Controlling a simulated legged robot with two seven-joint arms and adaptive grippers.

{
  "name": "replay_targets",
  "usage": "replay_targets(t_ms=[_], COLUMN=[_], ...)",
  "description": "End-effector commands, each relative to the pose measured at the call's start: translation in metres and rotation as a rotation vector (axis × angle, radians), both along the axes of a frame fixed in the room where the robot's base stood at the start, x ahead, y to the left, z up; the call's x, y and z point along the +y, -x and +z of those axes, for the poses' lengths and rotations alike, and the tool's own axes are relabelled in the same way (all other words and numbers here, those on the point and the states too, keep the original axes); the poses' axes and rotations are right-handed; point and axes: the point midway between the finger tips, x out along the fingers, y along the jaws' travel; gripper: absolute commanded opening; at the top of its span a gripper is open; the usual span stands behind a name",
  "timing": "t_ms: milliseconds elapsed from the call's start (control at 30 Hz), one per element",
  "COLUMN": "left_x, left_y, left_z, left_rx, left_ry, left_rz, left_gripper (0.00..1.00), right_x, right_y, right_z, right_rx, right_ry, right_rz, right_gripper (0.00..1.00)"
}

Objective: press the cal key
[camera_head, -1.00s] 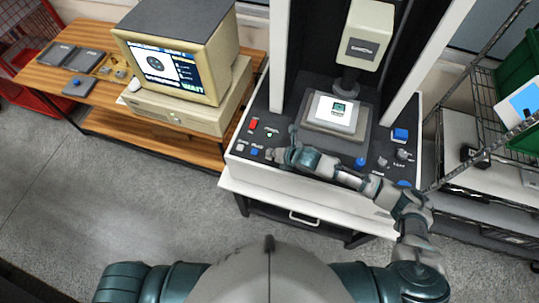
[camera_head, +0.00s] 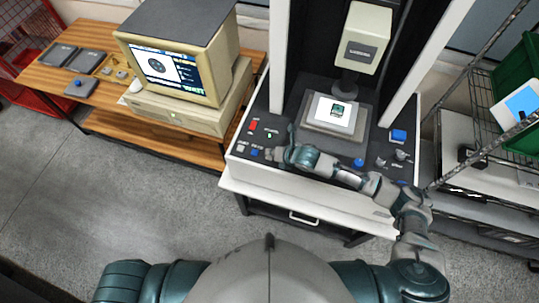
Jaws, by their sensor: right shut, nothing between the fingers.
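The gantry machine's front panel (camera_head: 312,163) carries several small keys. At its left end are a red key (camera_head: 253,125), a small green key or light (camera_head: 269,135), a pale key (camera_head: 241,147) and a blue key (camera_head: 254,152). Their labels are too small to read, so I cannot tell which is the cal key. My right gripper (camera_head: 275,155) is shut and empty, just right of the blue key. Its arm comes in from the right across the panel. I cannot tell whether the fingertips touch the panel. My left gripper is out of view.
A white plate with a small dark part (camera_head: 336,112) sits on the machine's bed under the probe head (camera_head: 362,38). More blue knobs (camera_head: 398,136) are at the panel's right. A beige computer (camera_head: 178,70) stands on the wooden bench at left. A wire rack (camera_head: 480,150) stands at right.

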Motion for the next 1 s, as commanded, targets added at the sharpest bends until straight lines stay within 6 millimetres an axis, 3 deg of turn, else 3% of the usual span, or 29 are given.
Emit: replay_targets(t_ms=[167, 633, 1000], left_x=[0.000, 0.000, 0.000], left_y=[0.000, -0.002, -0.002], left_z=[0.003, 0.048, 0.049], left_rx=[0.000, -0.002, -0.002], left_ry=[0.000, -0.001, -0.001], left_rz=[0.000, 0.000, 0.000], left_gripper=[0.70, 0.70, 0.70], right_x=[0.000, 0.000, 0.000], right_y=[0.000, 0.000, 0.000], right_z=[0.003, 0.049, 0.050], right_rx=[0.000, -0.001, 0.000], right_ry=[0.000, -0.001, 0.000], right_rz=[0.000, 0.001, 0.000], right_gripper=[0.00, 0.00, 0.00])
